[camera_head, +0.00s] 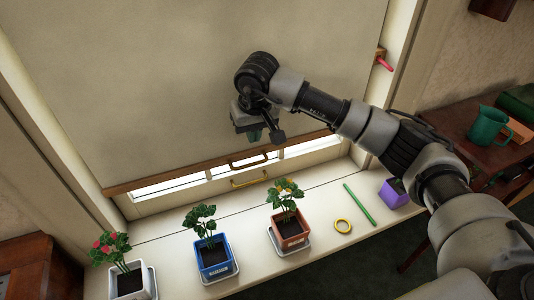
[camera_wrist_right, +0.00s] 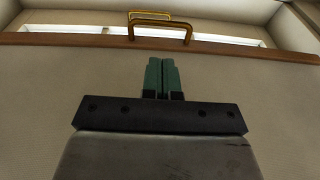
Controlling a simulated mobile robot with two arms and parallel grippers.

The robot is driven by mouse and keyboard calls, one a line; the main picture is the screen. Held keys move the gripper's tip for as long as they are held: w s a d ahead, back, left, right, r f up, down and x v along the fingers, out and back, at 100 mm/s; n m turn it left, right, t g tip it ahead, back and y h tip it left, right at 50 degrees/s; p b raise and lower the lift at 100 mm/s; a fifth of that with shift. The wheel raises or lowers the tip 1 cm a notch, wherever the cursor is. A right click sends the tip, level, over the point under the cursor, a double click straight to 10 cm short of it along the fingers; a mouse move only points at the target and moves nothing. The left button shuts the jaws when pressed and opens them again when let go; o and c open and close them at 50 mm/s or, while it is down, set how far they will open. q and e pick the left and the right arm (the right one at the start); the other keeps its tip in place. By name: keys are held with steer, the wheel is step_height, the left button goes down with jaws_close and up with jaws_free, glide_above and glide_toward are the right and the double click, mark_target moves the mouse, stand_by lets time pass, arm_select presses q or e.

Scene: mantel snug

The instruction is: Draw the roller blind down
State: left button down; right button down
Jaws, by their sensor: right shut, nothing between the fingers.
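The roller blind (camera_head: 170,85) is a large cream sheet hanging over most of the window. A wooden bar (camera_head: 165,177) runs along its bottom edge, with a brass handle (camera_head: 249,163) on it. My right gripper (camera_head: 254,138) is in front of the blind, just above the bar and handle. Its green fingers are shut and empty. In the right wrist view the closed fingertips (camera_wrist_right: 161,62) point toward the handle (camera_wrist_right: 189,34) but are apart from it. My left gripper is not in view.
A second brass handle (camera_head: 250,181) sits below the bright window strip. On the sill stand a white pot (camera_head: 130,284), blue pot (camera_head: 214,258), orange pot (camera_head: 291,230) and purple pot (camera_head: 392,193). A yellow ring (camera_head: 343,225) and green stick (camera_head: 359,204) lie there too.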

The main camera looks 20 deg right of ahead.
mark_target(253, 164)
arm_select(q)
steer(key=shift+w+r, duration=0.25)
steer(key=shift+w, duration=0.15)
arm_select(e)
steer(key=f, duration=0.3)
steer(key=w+f, duration=0.1)
steer(key=f, duration=0.2)
steer(key=w+f, duration=0.1)
steer(key=f, duration=0.2)
steer(key=shift+w+f, duration=0.1)
steer(key=shift+f, duration=0.2)
